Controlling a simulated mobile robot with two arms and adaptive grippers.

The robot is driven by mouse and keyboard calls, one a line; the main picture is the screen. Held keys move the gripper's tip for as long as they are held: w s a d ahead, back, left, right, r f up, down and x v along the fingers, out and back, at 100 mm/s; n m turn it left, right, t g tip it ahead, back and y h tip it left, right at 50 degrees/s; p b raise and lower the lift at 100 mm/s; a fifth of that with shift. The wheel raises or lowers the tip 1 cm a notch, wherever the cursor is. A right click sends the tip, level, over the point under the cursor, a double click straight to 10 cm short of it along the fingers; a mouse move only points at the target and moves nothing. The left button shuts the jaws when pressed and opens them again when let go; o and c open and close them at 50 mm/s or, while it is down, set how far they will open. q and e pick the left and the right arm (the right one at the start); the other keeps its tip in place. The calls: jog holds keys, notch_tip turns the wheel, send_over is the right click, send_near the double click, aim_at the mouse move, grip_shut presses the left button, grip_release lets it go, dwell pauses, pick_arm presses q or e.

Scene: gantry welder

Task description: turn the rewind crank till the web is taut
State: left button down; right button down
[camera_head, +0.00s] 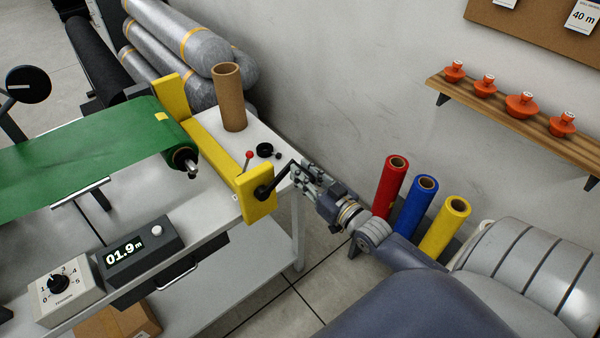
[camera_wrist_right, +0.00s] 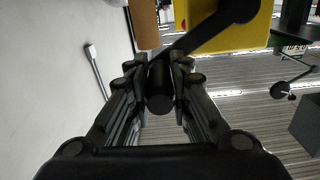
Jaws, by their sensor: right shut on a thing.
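The rewind crank (camera_head: 270,186) is a black arm on the outer face of a yellow bracket (camera_head: 258,200) at the table's end. My right gripper (camera_head: 302,174) is shut on the crank's black handle; in the right wrist view the handle (camera_wrist_right: 159,90) sits between both fingers, with the crank arm (camera_wrist_right: 205,35) running up right to its hub. The green web (camera_head: 80,155) runs from the left to a roller (camera_head: 183,158) beside the yellow frame. It looks mostly flat; I cannot tell how taut it is. My left gripper is out of view.
A cardboard tube (camera_head: 229,98) stands on the table behind the bracket. A display box (camera_head: 138,248) reads 01.9 m, near a dial box (camera_head: 65,290). Red (camera_head: 391,190), blue (camera_head: 416,207) and yellow (camera_head: 446,227) rolls stand beyond my right arm. A wooden shelf (camera_head: 520,122) is on the wall.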

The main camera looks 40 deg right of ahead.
jog(key=f+m+b, duration=0.1)
jog(key=f, duration=0.1)
jog(key=d+f+m+b, duration=0.1)
jog(key=f+m, duration=0.1)
jog(key=f, duration=0.1)
jog(key=shift+s+d, duration=0.1)
jog(key=shift+s, duration=0.1)
jog(key=shift+f, duration=0.2)
dwell(1.6)
jog(key=c, duration=1.4)
grip_release()
jog(key=shift+w, duration=0.1)
jog(key=shift+c, duration=0.2)
jog(key=shift+w+d+r, duration=0.1)
jog(key=shift+d+r, duration=0.05)
